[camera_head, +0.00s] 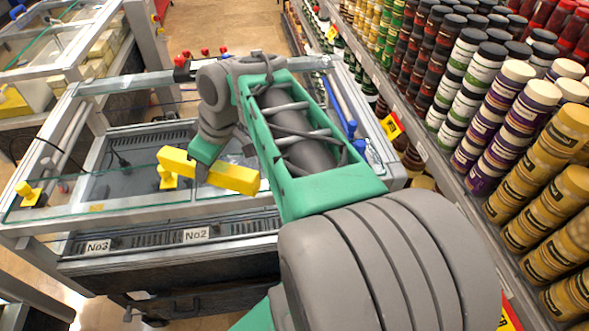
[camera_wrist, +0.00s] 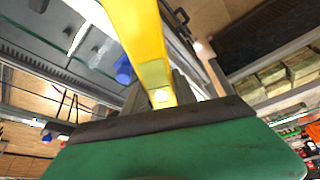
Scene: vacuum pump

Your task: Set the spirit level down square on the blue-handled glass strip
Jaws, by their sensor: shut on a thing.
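The spirit level is a long yellow bar (camera_head: 235,178). My gripper (camera_head: 203,175) is shut on it near its middle and holds it over the front part of the glass-topped case, tilted down to the right in the head view. In the wrist view the level (camera_wrist: 148,45) runs up from between the fingers (camera_wrist: 163,97). Blue handles (camera_head: 351,129) show at the right side of the case, right of my arm; a blue piece also shows in the wrist view (camera_wrist: 123,70), left of the level. The blue-handled glass strip itself is mostly hidden by my arm.
Yellow handles (camera_head: 167,182) stand on the case's left and middle glass, and red handles (camera_head: 183,63) at its back. Number labels (camera_head: 196,235) mark its front. Shelves of bottles (camera_head: 470,80) crowd the right. Another case (camera_head: 70,50) stands at the upper left.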

